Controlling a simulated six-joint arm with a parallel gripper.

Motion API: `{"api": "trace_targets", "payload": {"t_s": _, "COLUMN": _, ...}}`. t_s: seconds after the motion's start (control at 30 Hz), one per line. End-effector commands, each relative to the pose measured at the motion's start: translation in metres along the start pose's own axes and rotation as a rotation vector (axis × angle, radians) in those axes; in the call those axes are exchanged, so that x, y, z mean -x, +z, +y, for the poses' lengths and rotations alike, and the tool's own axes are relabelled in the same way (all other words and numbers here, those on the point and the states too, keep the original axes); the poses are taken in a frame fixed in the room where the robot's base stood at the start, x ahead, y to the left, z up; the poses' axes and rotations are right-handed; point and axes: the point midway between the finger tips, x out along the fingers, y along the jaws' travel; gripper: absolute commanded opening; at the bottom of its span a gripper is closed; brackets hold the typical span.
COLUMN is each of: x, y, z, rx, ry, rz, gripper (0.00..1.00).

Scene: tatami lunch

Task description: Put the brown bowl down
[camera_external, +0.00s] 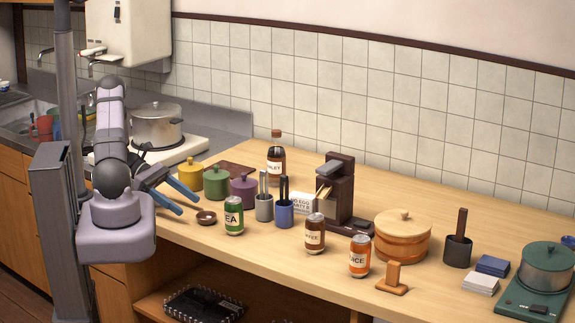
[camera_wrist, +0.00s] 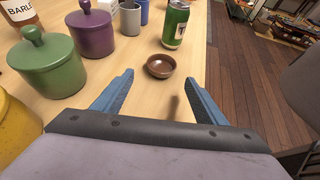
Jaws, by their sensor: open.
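The small brown bowl (camera_external: 206,217) sits upright on the wooden counter, near its front edge, just left of the green tea can (camera_external: 233,215). In the wrist view the brown bowl (camera_wrist: 160,66) is ahead of my gripper, beyond the fingertips and roughly centred between them. My gripper (camera_external: 190,200) has blue fingers spread apart with nothing between them. It also shows in the wrist view (camera_wrist: 158,76). The fingers are apart from the bowl.
Yellow, green (camera_wrist: 48,64) and purple (camera_wrist: 90,32) lidded pots stand left of the bowl in the wrist view. The green can (camera_wrist: 175,24) is close behind it. Grey and blue utensil cups (camera_external: 264,207) stand farther along the counter. The counter's front edge is near on the right.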

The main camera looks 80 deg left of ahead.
Motion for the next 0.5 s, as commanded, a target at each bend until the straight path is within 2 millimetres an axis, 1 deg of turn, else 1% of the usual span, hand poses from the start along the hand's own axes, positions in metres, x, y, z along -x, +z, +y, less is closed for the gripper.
{"api": "trace_targets", "payload": {"t_s": 0.13, "x": 0.0062, "y": -0.0001, "z": 0.0002, "rx": 0.000, "ry": 0.001, "rz": 0.001, "gripper": 0.67}}
{"api": "trace_targets", "payload": {"t_s": 0.5, "x": 0.0065, "y": 0.0004, "z": 0.0001, "rx": 0.000, "ry": 0.000, "rz": 0.001, "gripper": 0.67}}
